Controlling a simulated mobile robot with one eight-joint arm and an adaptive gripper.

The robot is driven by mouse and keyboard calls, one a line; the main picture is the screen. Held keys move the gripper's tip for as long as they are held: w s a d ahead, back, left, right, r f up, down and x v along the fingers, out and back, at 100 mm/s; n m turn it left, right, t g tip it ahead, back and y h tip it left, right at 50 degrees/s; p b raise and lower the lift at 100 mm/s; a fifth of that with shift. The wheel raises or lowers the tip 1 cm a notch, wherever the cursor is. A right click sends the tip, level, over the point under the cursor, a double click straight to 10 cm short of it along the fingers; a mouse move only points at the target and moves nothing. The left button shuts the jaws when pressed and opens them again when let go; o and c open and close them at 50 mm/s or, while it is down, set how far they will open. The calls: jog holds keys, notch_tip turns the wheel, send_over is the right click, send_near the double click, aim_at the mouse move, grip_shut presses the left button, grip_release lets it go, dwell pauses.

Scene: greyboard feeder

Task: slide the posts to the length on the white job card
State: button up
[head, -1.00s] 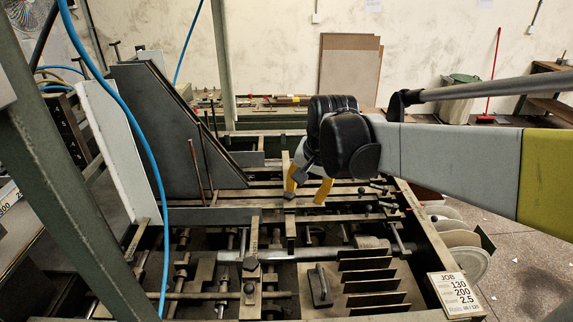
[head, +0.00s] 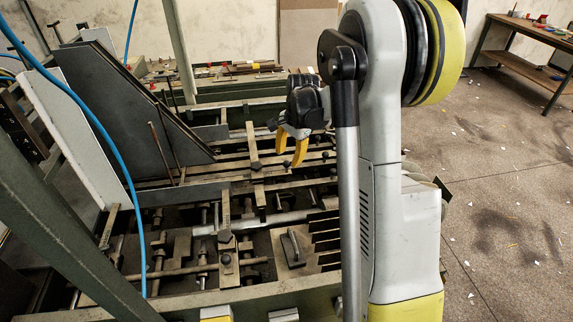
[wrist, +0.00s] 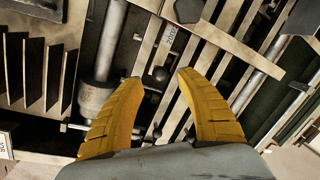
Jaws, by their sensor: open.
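My gripper (head: 290,150) is open and empty, its yellow fingers pointing down above the feeder bed. In the wrist view its fingertips (wrist: 160,78) lie either side of a black knob (wrist: 160,74) in the picture; I cannot tell the height between them. A flat bar with a black knob (head: 255,166) stands left of my gripper across the rails. A second knobbed bar (head: 226,240) is nearer. In the wrist view, one bar carries a small label (wrist: 172,40), perhaps reading 200. The white job card is hidden in the head view; a white card edge (wrist: 4,146) shows in the wrist view.
A dark slanted plate (head: 125,105) and a white panel (head: 75,125) stand at the left. A blue hose (head: 90,110) hangs in front. A block with a handle (head: 291,246) and upright slats (head: 325,230) sit near the front. Open floor lies at the right.

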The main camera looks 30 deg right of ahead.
aim_at(287, 163)
jog(key=shift+w+f, duration=0.2)
jog(key=shift+f, duration=0.7)
jog(key=shift+w+f, duration=0.15)
jog(key=shift+f, duration=0.75)
jog(key=shift+a, duration=0.1)
grip_shut()
jog(key=shift+w+a+b, duration=0.2)
jog(key=shift+a, duration=0.3)
jog(key=shift+w+a+b, duration=0.2)
jog(key=shift+a, duration=0.3)
grip_release()
jog(key=shift+d, duration=0.15)
jog(key=shift+r, duration=0.15)
